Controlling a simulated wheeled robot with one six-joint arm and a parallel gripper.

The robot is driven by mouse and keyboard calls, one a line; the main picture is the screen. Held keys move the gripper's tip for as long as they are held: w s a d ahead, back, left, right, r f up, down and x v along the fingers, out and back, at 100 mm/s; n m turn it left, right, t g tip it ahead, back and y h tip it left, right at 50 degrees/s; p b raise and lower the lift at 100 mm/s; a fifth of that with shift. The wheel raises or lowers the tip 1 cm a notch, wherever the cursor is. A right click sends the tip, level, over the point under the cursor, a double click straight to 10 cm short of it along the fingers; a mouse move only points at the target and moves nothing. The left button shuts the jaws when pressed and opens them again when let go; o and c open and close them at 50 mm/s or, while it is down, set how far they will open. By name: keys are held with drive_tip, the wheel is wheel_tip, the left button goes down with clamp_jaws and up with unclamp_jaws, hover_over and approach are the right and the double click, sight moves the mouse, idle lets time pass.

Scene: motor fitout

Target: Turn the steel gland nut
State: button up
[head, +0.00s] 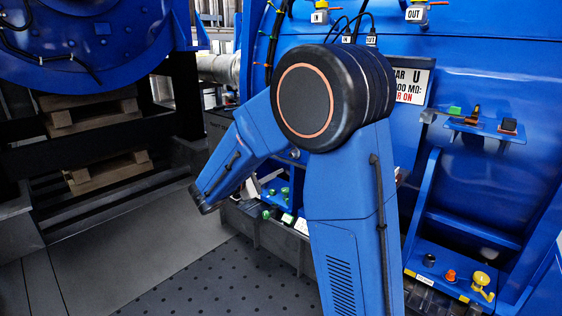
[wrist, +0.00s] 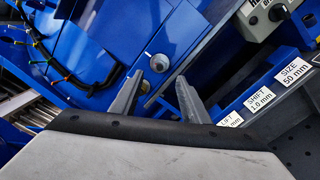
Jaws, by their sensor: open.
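In the wrist view my gripper (wrist: 160,82) is open, its two dark fingers apart with nothing held between them. A round grey steel fitting (wrist: 159,62) with a dark centre, which looks like the steel gland nut, sits on the blue housing just beyond the fingertips, between them and closer to the left one. The gripper does not touch it as far as I can see. A small brass-coloured part (wrist: 145,87) shows beside the left finger, partly hidden. In the head view my arm covers part of the housing, and I cannot make out the gripper.
Cables (wrist: 40,50) run along the left. A blue shelf (head: 478,128) and a lower tray (head: 440,268) stick out at right. Perforated floor (head: 215,285) lies open in front.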

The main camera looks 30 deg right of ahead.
drive_tip(key=v, duration=0.9)
drive_tip(key=shift+s, duration=0.1)
drive_tip(key=s+d+f+m+g+y, duration=0.2)
drive_tip(key=s+d+m+g+y, duration=0.15)
drive_tip(key=s, duration=0.65)
drive_tip(key=s+d+f+m+g+y, duration=0.25)
drive_tip(key=s+d+y, duration=0.2)
drive_tip(key=s, duration=0.55)
drive_tip(key=s+a+f+m+t+y, duration=0.3)
drive_tip(key=s+a+y, duration=0.6)
drive_tip(key=s, duration=0.4)
drive_tip(key=shift+a+m+t, duration=0.25)
drive_tip(key=shift+m+t, duration=0.25)
drive_tip(key=shift+t, duration=0.3)
drive_tip(key=shift+s+f, duration=0.1)
